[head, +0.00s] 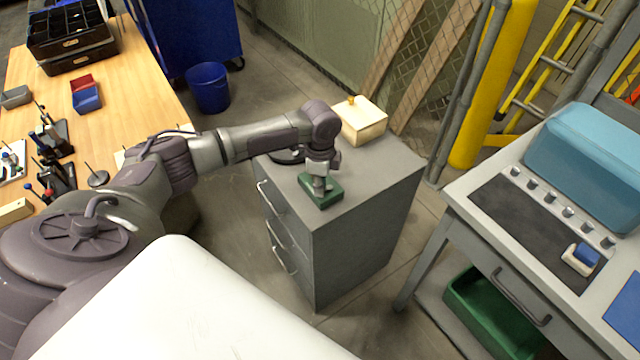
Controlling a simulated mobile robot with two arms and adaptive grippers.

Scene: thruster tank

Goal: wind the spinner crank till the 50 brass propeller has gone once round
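A small device with a dark green base (329,201) stands on top of the grey drawer cabinet. My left gripper (319,186) points down right over this base and covers most of the device. I cannot tell whether its fingers are open or shut, or whether they touch a crank. No crank handle can be made out. A cream box (361,122) with a small brass-coloured piece (352,100) on top stands behind it on the same cabinet. I cannot make out a propeller or a number. My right gripper is not in view.
The grey cabinet (380,178) has free room on its right side. A wooden bench (140,75) with tools and bins is at the left. A workbench with a teal case (585,150) stands at the right. A blue bucket (208,90) is on the floor behind.

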